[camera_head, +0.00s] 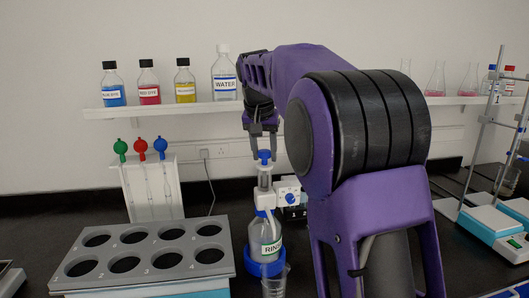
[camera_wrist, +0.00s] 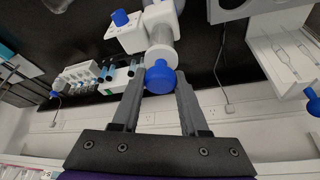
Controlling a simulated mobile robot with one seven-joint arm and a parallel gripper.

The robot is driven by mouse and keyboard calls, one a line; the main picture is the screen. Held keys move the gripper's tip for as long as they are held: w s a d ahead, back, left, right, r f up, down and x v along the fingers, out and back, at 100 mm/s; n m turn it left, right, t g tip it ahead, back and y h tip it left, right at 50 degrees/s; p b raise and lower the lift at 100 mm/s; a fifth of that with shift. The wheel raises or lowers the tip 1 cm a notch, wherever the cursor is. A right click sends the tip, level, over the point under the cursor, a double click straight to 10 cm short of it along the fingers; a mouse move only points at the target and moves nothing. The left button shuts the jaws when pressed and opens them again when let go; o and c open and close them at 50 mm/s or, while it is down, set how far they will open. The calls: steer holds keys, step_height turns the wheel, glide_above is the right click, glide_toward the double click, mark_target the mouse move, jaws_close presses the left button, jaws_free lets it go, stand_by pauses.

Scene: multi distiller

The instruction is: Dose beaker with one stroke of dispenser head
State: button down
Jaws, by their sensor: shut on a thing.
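The dispenser head (camera_head: 265,197) is a white pump with a blue top knob (camera_head: 264,156), mounted on a clear bottle labelled "RINSE" (camera_head: 265,240) with a blue ring at its base. My gripper (camera_head: 263,150) comes from above, fingers pointing down at the knob. In the wrist view, the blue knob (camera_wrist: 160,78) sits between the fingertips (camera_wrist: 160,75), and my gripper is shut on it. A clear beaker (camera_head: 274,284) stands in front of the bottle at the lower edge, partly cut off. Its contents cannot be made out.
A grey rack with round holes (camera_head: 150,252) stands left of the bottle. A white stand with green, red and blue pipettes (camera_head: 153,190) is behind it. Bottles line the wall shelf (camera_head: 160,109). Stirrer-like devices and a metal stand (camera_head: 495,225) are at right.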

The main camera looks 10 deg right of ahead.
steer(key=shift+r, duration=0.2)
steer(key=shift+r+p, duration=1.45)
steer(key=shift+r, duration=0.4)
steer(key=shift+f+b, duration=1.3)
steer(key=shift+f, duration=0.75)
steer(key=shift+c, duration=1.8)
jaws_free()
steer(key=shift+r, duration=0.1)
